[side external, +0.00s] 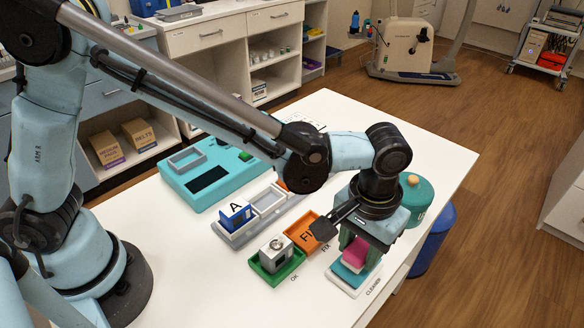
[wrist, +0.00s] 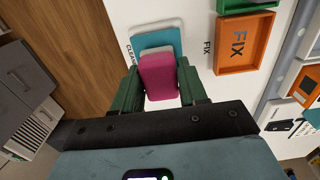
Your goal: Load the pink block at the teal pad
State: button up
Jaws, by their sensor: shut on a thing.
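The pink block (side external: 355,252) is between the two green fingers of my gripper (side external: 357,256). The wrist view also shows the pink block (wrist: 158,78), with a pale far end, gripped between the fingers (wrist: 160,84). The teal pad (side external: 348,275) lies on the white table near its front edge, on a pale base beside the word CLEANER. It also shows in the wrist view (wrist: 154,37), just beyond the block's far end. The block is over or close above the pad; I cannot tell whether they touch. The block partly hides the pad.
An orange FIX tray (side external: 304,231) and a green OK tray (side external: 276,267) holding a grey box-like item (side external: 275,250) stand left of the pad. A teal lidded canister (side external: 416,198) is behind my gripper.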

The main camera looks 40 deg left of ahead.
aim_at(360, 247)
jog(key=shift+f, duration=0.9)
dwell(1.3)
jog(key=shift+r, duration=0.1)
dwell(0.4)
jog(key=shift+r, duration=3.45)
